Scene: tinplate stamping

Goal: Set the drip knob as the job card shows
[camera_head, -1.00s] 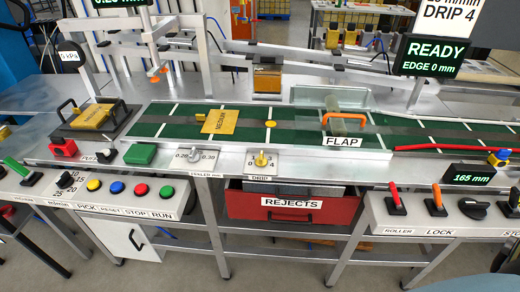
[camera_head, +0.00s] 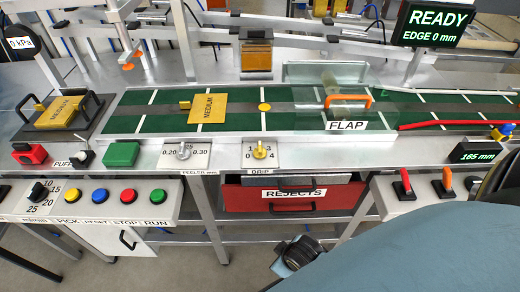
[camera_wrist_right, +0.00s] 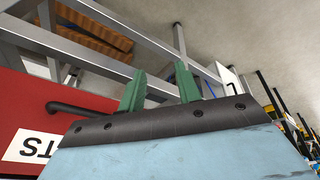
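The drip knob (camera_head: 260,151) is a small yellow knob on a pale plate with numbers 1 to 4, labelled DRIP, on the front edge of the line. Its narrow part seems to point up, between the numbers, but the exact setting is too small to read. The job card is out of view now; an earlier head frame shows DRIP 4 on it. My right gripper (camera_wrist_right: 160,90) has its two green fingers apart with nothing between them, near the red rejects drawer (camera_wrist_right: 35,105). My right arm comes in low at the right, below the knob and clear of it. My left gripper is out of view.
The feeler knob (camera_head: 184,151) sits left of the drip knob. The red rejects drawer (camera_head: 240,196) is below. The flap with an orange handle (camera_head: 357,98) is to the right. Coloured push buttons (camera_head: 118,188) and a red lever (camera_head: 404,184) stand on the front panels.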

